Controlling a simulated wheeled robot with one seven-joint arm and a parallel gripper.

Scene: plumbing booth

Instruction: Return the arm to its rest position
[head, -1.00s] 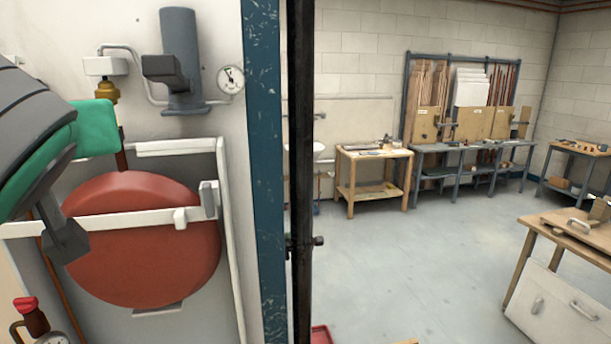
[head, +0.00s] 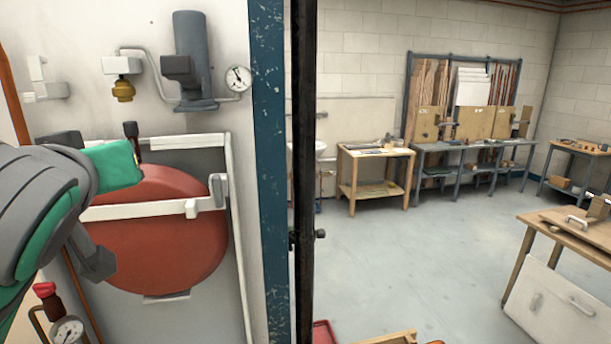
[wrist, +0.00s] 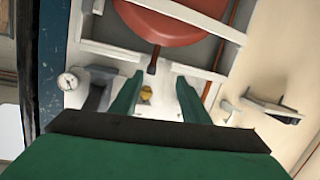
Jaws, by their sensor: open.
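My gripper (wrist: 157,90) is open in the wrist view, its two green fingers apart with nothing held between them. A brass fitting (wrist: 147,93) shows in the gap, beyond the fingers. In the head view my grey and green arm (head: 45,205) is at the left, in front of the booth wall and the left part of the red round vessel (head: 165,245). The fingertips cannot be made out there. The same brass fitting hangs clear above the arm in the head view (head: 123,90).
A white bar (head: 150,209) crosses the vessel. A grey-blue cylinder (head: 192,60) and gauge (head: 238,79) are on the wall above. A red-capped valve (head: 45,291) is below my arm. A dark upright post (head: 304,170) stands right of the booth. Open floor (head: 400,260) lies beyond.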

